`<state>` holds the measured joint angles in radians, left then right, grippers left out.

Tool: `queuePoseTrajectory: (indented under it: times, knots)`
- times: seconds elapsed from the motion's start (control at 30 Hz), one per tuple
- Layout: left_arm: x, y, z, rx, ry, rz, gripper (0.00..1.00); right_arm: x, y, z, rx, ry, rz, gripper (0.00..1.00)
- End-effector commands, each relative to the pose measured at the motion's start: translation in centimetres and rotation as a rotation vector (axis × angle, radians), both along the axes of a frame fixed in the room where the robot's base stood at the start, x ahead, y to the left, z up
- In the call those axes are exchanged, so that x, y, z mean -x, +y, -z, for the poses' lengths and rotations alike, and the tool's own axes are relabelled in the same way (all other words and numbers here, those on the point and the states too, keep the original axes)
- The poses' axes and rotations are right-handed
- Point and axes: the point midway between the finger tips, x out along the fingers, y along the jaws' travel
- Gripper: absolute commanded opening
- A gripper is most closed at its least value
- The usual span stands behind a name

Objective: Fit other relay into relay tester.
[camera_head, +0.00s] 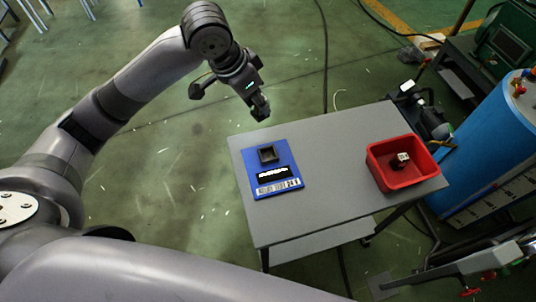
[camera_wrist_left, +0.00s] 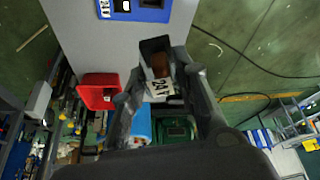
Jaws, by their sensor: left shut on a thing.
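My left gripper (camera_head: 261,106) hangs in the air above and behind the far left edge of the grey table. In the left wrist view its fingers are shut on a relay (camera_wrist_left: 158,86), a small block with a dark top, a brownish part and a white "24V" label. Gripper and relay are apart from the tester. My right gripper is out of view.
A red bin (camera_head: 404,183) on the right of the grey table (camera_head: 330,190) holds a small dark and white object (camera_head: 400,160). The table between tester and bin is clear. A blue tank (camera_head: 490,150) and machinery stand beyond the right side.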

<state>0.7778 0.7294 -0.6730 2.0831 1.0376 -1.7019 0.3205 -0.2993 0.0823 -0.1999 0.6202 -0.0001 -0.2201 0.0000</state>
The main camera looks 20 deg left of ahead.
Motion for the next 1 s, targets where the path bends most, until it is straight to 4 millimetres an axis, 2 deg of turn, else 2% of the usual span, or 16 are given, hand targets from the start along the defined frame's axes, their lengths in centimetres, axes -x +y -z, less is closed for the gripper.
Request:
queuePoseTrajectory:
  times: [0.2, 0.4, 0.5, 0.67, 1.0]
  knots:
    - [-1.4, -0.8, 0.1, 0.003, -0.001, 0.223, 0.00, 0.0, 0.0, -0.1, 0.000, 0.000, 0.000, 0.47]
    - [-2.0, -1.2, 0.3, 0.000, -0.002, 0.334, 0.00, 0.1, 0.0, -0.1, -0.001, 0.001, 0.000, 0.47]
    - [-2.1, -1.2, 1.0, 0.000, 0.001, 0.352, 0.00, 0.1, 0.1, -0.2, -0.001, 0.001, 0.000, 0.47]
    - [-1.9, -1.2, 4.5, 0.000, 0.006, 0.355, 0.00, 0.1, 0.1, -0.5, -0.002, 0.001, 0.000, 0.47]
    - [-2.0, -1.3, 13.3, 0.001, 0.002, 0.355, 0.00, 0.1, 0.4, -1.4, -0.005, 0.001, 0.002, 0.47]
